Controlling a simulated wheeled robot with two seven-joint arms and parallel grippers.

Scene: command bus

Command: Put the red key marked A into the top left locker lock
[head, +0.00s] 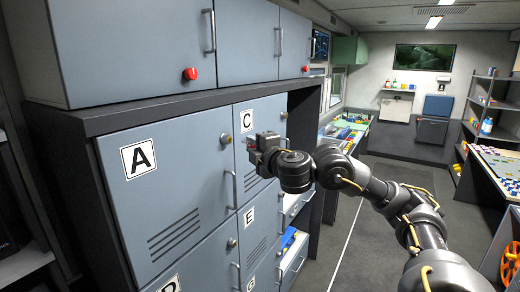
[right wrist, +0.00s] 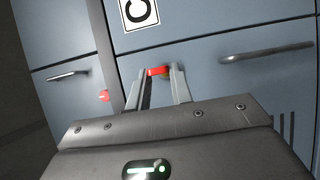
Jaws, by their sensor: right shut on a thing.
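My right gripper (head: 252,146) is in front of the lockers, shut on a small red key. The red key (right wrist: 155,71) lies between the fingertips (right wrist: 160,72) in the right wrist view; its marking is too small to read. The locker marked A (head: 160,190) is the top left grey door. Its round lock (head: 225,139) is at the door's upper right, left of my gripper in the head view, with a gap between. In the right wrist view the lock (right wrist: 167,70) shows just behind the key, partly hidden. My left gripper is not in view.
Locker C (head: 258,122) is right of A, with locker E (head: 258,219) below C. Bar handles (head: 229,189) stick out from the doors. Upper cabinets (head: 130,50) carry red knobs (head: 190,74). A shelf (head: 488,110) stands far right. The aisle floor (head: 375,225) is clear.

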